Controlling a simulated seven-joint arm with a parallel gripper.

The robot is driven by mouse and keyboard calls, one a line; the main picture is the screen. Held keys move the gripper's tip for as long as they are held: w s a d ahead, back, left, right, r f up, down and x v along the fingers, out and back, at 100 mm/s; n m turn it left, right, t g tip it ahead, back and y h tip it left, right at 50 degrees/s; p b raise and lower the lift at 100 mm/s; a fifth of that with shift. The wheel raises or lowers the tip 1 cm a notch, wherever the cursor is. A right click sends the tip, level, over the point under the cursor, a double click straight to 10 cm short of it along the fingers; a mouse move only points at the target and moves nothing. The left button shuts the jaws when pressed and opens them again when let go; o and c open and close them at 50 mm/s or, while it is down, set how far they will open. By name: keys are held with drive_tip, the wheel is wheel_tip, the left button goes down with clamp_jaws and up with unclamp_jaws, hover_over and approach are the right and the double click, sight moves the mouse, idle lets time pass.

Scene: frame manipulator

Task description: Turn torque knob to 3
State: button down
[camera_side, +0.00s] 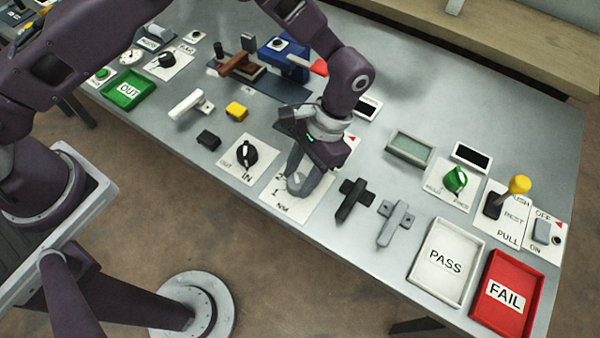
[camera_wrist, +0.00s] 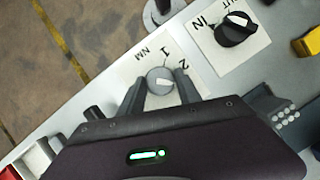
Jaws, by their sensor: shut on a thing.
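The torque knob (camera_wrist: 160,79) is a round grey knob with a short white mark on top, seen in the wrist view. It sits on a white plate (camera_wrist: 131,68) printed NM, 1 and 2. My gripper (camera_wrist: 160,88) has one finger on each side of the knob and is shut on it. The 3 on the scale is not visible, and I cannot tell exactly which number the mark faces.
A black IN/OUT knob (camera_side: 246,154) is on the plate left of my gripper. PASS (camera_side: 427,284) and FAIL (camera_side: 483,305) trays are at front right.

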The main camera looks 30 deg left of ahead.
drive_tip(key=c, duration=0.8)
unclamp_jaws()
drive_tip(key=shift+c, duration=0.2)
drive_tip(key=shift+r, duration=0.1)
drive_tip(key=v, duration=0.6)
drive_tip(key=shift+w+r, duration=0.2)
drive_tip(key=shift+r, duration=0.15)
drive_tip(key=s+a+r+n+t+h, duration=0.1)
drive_tip(key=a+r, duration=0.3)
drive_tip(key=r, duration=0.3)
drive_tip(key=a+r+t, duration=0.2)
drive_tip(key=a+r, duration=0.2)
drive_tip(key=r, duration=0.3)
drive_tip(key=s+a+r+n+t+h, duration=0.1)
drive_tip(key=a+r, duration=0.4)
drive_tip(key=r, duration=0.3)
drive_tip(key=s+a+r+n+t, duration=0.1)
drive_tip(key=s+a, duration=0.3)
drive_tip(key=s, duration=0.4)
drive_tip(key=s+a+r+n+t, duration=0.1)
drive_tip(key=s+a+t, duration=0.3)
drive_tip(key=s, duration=0.4)
drive_tip(key=shift+a+r+n+t, duration=0.3)
drive_tip(key=shift+a+r, duration=0.25)
drive_tip(key=shift+a, duration=0.25)
